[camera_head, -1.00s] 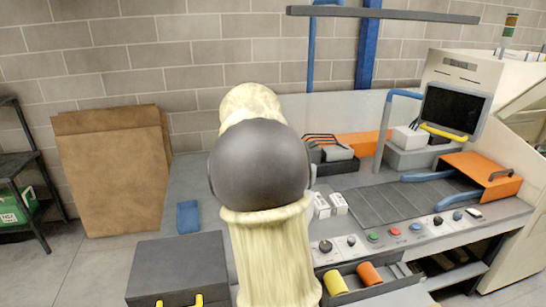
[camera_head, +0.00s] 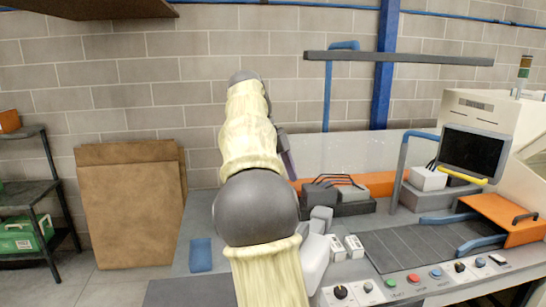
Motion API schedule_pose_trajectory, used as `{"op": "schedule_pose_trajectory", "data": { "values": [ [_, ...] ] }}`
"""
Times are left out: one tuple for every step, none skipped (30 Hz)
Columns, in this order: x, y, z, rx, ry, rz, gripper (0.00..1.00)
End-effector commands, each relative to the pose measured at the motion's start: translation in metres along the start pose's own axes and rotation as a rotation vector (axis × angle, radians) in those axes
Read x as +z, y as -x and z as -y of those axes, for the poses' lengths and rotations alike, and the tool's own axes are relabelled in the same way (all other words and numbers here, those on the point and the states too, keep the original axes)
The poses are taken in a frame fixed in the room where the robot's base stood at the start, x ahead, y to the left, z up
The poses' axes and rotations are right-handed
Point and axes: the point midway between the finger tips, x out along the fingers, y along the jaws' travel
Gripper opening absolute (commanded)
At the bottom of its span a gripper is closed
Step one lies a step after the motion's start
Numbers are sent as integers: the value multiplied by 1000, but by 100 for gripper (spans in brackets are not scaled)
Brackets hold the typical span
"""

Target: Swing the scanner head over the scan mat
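A box with a dark face (camera_head: 473,150) and a yellow handle along its lower edge hangs at the right, at the end of a blue bent post (camera_head: 403,168). It looks like the scanner head, though I cannot be sure. A dark ribbed mat (camera_head: 425,242) lies on the bench below and to the left of it, probably the scan mat. The box is not over the mat's middle. My arm stands raised left of the bench's middle, well left of both. I make out no gripper fingers; my arm's own links hide that area.
Blue rails and an orange housing (camera_head: 507,215) stand at the mat's right end. Small white boxes (camera_head: 345,247) lie left of the mat. Buttons and knobs (camera_head: 413,278) line the front edge. Brown boards (camera_head: 130,215) lean on the wall. An overhead bar (camera_head: 400,58) crosses above.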

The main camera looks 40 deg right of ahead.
Motion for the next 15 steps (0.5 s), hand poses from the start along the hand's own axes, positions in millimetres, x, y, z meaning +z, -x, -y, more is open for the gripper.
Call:
{"op": "schedule_pose_trajectory", "data": {
  "values": [
    [-2,15,0,-3,0,1,100],
    [-2,20,0,-3,1,1,100],
    [-2,24,0,-1,1,0,100],
    [-2,27,0,-1,1,0,100],
    [-2,30,0,-1,1,0,100],
    [-2,33,0,-1,1,0,100],
    [-2,36,0,-2,1,0,100],
    [-2,38,0,-2,0,0,100],
    [-2,40,0,-2,0,1,100],
    [-2,41,0,-2,0,1,100],
    [-2,42,0,-2,0,1,100],
    [-1,43,0,-2,0,1,100],
    [-1,43,0,-2,0,1,100],
    [-1,44,0,-2,0,1,100],
    [-1,43,0,-1,0,1,100]
  ]
}}
